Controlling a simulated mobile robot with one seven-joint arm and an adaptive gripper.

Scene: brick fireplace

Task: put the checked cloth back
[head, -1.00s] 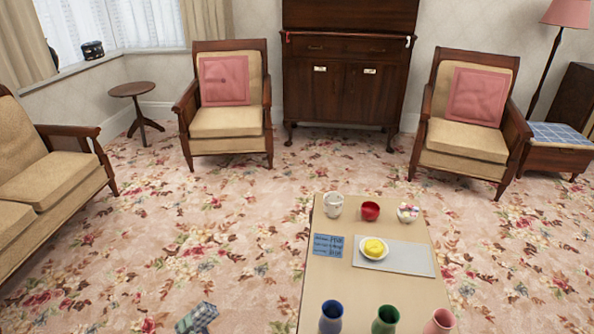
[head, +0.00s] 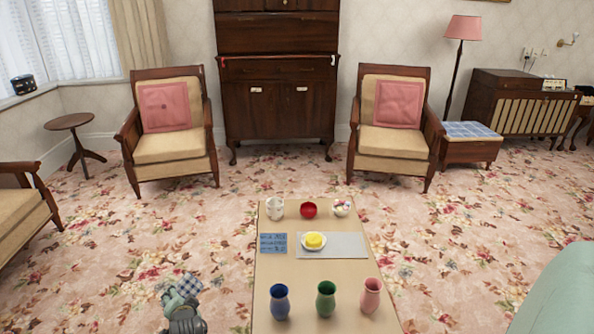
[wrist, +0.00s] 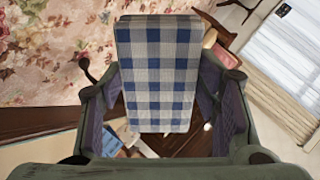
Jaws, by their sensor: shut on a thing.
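The checked cloth (wrist: 157,70) is a folded blue, grey and white block in the wrist view. It also shows small in the head view (head: 189,284), at the lower left. My gripper (head: 180,299) is shut on the cloth and holds it left of the coffee table, seen over the carpet. In the wrist view its two fingers stand on either side of the cloth's lower part.
The coffee table (head: 340,279) bears three vases at its near end, a grey mat (head: 345,250) with a yellow item on a plate, a blue card and several cups. Two armchairs, a dark cabinet (head: 275,110) and a blue-topped stool (head: 470,130) stand behind. Open carpet lies between.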

